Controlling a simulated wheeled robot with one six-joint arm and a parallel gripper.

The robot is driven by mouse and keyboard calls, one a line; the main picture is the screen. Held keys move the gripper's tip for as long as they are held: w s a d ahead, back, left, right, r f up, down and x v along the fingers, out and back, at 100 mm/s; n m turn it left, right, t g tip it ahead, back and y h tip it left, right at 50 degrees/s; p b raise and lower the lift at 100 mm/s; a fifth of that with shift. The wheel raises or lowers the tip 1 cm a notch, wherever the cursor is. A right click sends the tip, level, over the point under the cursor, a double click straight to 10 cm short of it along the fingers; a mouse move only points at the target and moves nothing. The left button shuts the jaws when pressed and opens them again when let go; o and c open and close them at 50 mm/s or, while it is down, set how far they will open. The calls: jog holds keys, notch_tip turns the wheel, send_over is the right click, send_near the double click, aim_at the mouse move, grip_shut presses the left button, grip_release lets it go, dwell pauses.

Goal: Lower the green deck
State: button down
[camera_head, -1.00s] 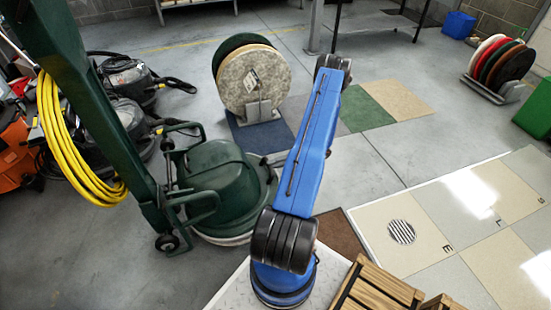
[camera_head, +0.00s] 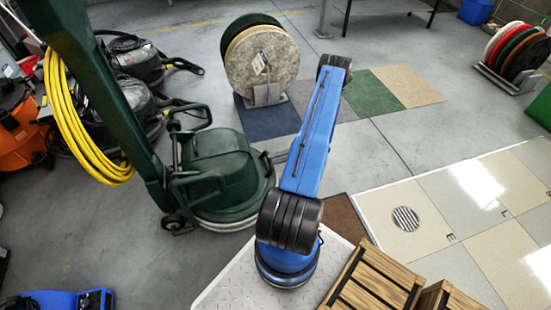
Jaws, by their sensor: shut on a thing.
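The dark green deck (camera_head: 222,165) belongs to a floor machine at centre left in the head view. A pale rim (camera_head: 228,223) shows along its lower edge, close to the floor; I cannot tell whether it is raised or touching. A small wheel (camera_head: 175,222) sits at its left, and a thick green handle column (camera_head: 95,90) leans to the upper left with a yellow cable (camera_head: 68,125) coiled on it. My blue arm rises right of the deck and overlaps its right edge. My gripper is not visible; the arm hides what lies behind it.
Black vacuums (camera_head: 135,75) stand behind the column. A rack with round pads (camera_head: 262,65) stands beyond the deck. Wooden crates (camera_head: 375,280) are at lower right, and a blue machine (camera_head: 60,300) is at lower left. Grey floor in front of the deck is clear.

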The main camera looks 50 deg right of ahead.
jog(key=shift+f, duration=0.35)
jog(key=c, duration=1.6)
grip_release()
jog(key=shift+f, duration=0.1)
jog(key=shift+s+d, duration=0.15)
jog(key=shift+d, duration=0.1)
jog(key=v, duration=1.6)
jog(key=shift+s+d+r, duration=0.2)
jog(key=shift+d+r, duration=0.15)
